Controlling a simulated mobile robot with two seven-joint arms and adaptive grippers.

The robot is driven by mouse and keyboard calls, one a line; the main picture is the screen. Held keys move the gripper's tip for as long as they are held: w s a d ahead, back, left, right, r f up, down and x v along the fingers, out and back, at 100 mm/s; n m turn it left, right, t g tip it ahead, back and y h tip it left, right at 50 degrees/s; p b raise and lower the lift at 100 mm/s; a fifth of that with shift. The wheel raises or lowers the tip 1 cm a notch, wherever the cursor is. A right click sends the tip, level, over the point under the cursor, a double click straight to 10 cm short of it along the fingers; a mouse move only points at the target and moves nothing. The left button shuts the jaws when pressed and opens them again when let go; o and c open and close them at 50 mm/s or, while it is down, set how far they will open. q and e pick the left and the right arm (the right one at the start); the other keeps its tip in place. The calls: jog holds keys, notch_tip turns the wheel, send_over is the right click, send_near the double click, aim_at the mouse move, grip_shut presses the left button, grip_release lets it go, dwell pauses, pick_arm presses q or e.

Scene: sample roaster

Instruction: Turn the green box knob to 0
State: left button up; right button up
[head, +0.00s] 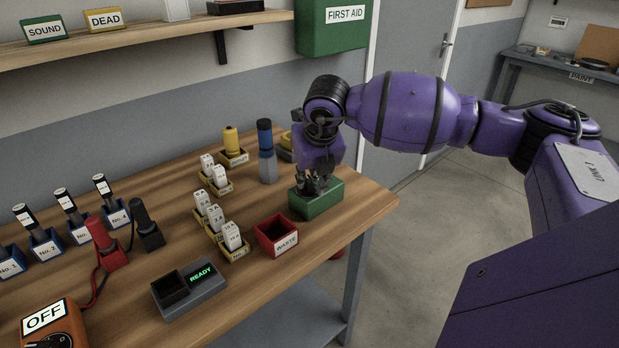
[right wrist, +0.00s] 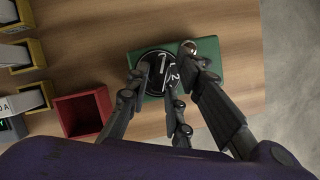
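The green box (head: 318,203) sits near the right end of the wooden table, and it also shows in the right wrist view (right wrist: 207,55). On its top is a round black knob or dial (right wrist: 157,66) with white markings; a 1 and a 2 seem readable. The pointer setting is not clear. My right gripper (head: 316,184) points down over the box. In the right wrist view its fingers (right wrist: 164,74) are spread, one at the dial's left edge and the others at its right side. I cannot tell whether they touch it. My left gripper is out of view.
A red waste bin (head: 277,236) stands close to the left of the box. The table's right edge is just beyond the box.

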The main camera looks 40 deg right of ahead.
jog(key=v, duration=1.2)
dwell(0.5)
